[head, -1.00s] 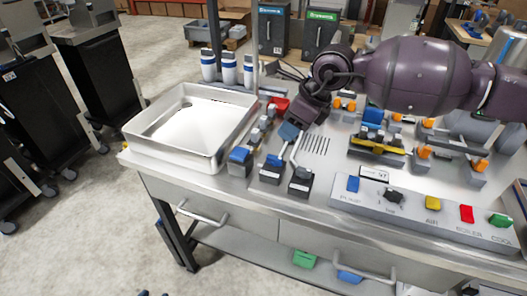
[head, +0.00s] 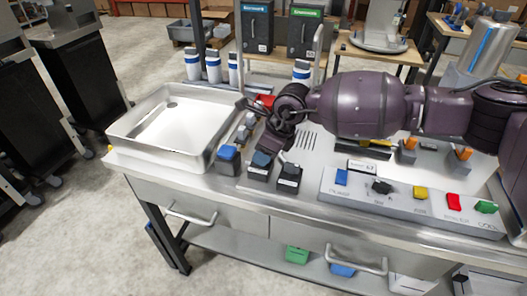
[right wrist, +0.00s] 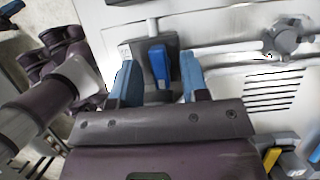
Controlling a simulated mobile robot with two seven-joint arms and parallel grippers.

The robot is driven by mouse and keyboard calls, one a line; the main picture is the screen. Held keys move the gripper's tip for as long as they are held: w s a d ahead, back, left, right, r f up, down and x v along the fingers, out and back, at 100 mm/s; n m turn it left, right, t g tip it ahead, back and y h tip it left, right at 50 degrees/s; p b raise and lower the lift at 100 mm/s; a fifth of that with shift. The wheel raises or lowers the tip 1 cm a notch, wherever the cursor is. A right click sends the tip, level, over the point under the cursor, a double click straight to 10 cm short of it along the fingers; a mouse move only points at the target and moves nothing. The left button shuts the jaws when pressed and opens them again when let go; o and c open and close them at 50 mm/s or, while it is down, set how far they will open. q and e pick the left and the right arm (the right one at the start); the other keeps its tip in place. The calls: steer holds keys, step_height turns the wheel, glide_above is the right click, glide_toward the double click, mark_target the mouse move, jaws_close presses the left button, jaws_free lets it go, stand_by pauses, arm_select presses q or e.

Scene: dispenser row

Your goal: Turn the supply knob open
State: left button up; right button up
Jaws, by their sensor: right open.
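In the right wrist view a blue upright handle (right wrist: 158,64) stands on a dark block (right wrist: 144,48). No label on it is readable; I take it for the supply knob. My right gripper (right wrist: 160,82) is open, with one blue finger on each side of the handle and a gap to both. My left gripper is not in view.
A white tray (head: 119,132) stands left of the gripper, with a blue-topped block (head: 228,153) between. A black block (head: 289,174) is close on the right. A panel (head: 400,203) with coloured switches and a black knob (head: 381,186) lies further right.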

steer(key=shift+f, duration=0.15)
jaws_close()
